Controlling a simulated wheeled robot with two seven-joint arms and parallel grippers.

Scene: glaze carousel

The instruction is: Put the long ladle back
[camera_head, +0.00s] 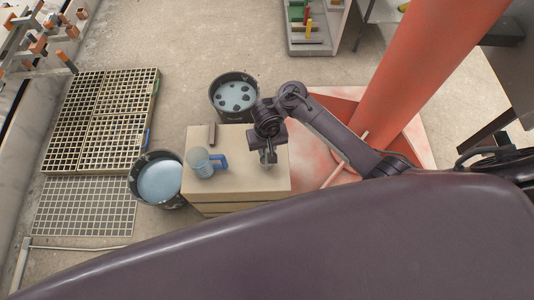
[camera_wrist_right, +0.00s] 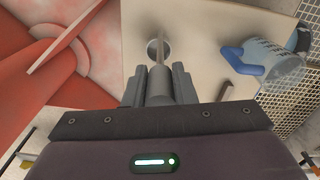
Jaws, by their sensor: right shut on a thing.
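My right gripper (camera_head: 267,147) is over the right part of the wooden cabinet top (camera_head: 245,178), with its fingers pointing down. In the right wrist view the right gripper (camera_wrist_right: 159,85) is shut on the handle of the ladle (camera_wrist_right: 160,46). The handle runs away from the fingers to a small round grey cup, seen over the pale cabinet top. I cannot tell whether the cup touches the top. In the head view the ladle is mostly hidden by the gripper. My left gripper is not in view.
A jug with a blue handle (camera_head: 203,163) and a small brown bar (camera_head: 212,134) are on the cabinet top. One bucket (camera_head: 233,92) stands behind and another (camera_head: 158,180) at left, both with pale blue liquid. An orange column (camera_head: 425,70) rises at right. Floor grates (camera_head: 98,120) lie left.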

